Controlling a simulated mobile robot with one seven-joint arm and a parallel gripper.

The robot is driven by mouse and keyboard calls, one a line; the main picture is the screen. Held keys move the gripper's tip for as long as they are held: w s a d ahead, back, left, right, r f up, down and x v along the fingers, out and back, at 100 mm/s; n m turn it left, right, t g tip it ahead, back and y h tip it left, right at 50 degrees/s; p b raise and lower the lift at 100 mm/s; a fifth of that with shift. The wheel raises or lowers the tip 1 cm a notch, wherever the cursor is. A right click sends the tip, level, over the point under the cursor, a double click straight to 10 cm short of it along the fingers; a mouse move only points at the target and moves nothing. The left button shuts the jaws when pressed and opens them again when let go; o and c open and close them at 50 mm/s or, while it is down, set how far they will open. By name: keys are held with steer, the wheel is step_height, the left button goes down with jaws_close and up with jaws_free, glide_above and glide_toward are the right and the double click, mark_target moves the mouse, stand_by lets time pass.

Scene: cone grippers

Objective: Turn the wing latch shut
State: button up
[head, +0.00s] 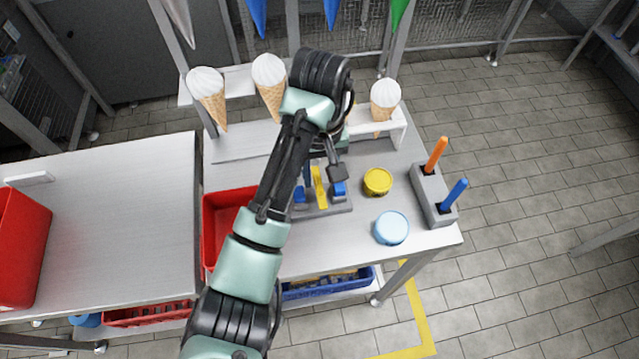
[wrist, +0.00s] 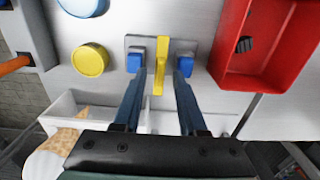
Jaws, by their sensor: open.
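The wing latch is a yellow wing (wrist: 160,63) on a grey plate (wrist: 147,42), with a blue block on either side. In the wrist view the wing runs up and down the picture, between the blue blocks. The latch also shows in the head view, its yellow wing (head: 319,188) partly hidden by my arm. My gripper (wrist: 159,76) is open, its two dark blue fingers spread on either side of the wing with gaps to it. I cannot tell how far above the plate the fingertips are.
A yellow round lid (head: 377,182) and a light blue lid (head: 391,228) lie right of the latch. A grey holder (head: 432,195) with orange and blue pegs stands further right. A red bin (head: 220,225) is left. Ice-cream cones (head: 207,88) stand in a white rack behind.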

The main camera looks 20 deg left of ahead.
steer(key=shift+f, duration=0.85)
steer(key=shift+c, duration=0.3)
jaws_close()
